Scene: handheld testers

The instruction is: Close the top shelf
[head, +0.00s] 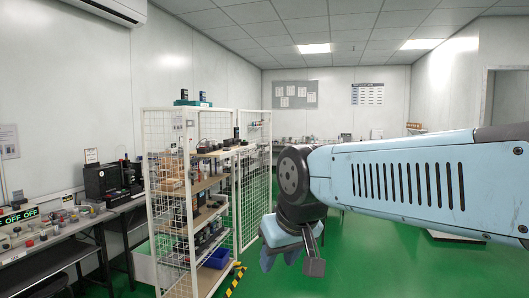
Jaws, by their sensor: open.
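A white wire-mesh shelf unit (168,200) stands left of centre, with several brown shelf boards. Its top shelf (222,153) holds small dark objects and shows above the lower ones. A tall mesh panel (252,195), perhaps its door, stands out at the right side of the unit. I cannot tell from here whether the top shelf is pulled out. My gripper (291,260) hangs pointing down to the right of the unit, apart from it. It is open, with nothing seen between its fingers. My arm covers the right of the view.
A blue bin (217,258) sits low in the unit. A workbench (45,250) with testers runs along the left wall. The green floor (370,265) is clear below my arm.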

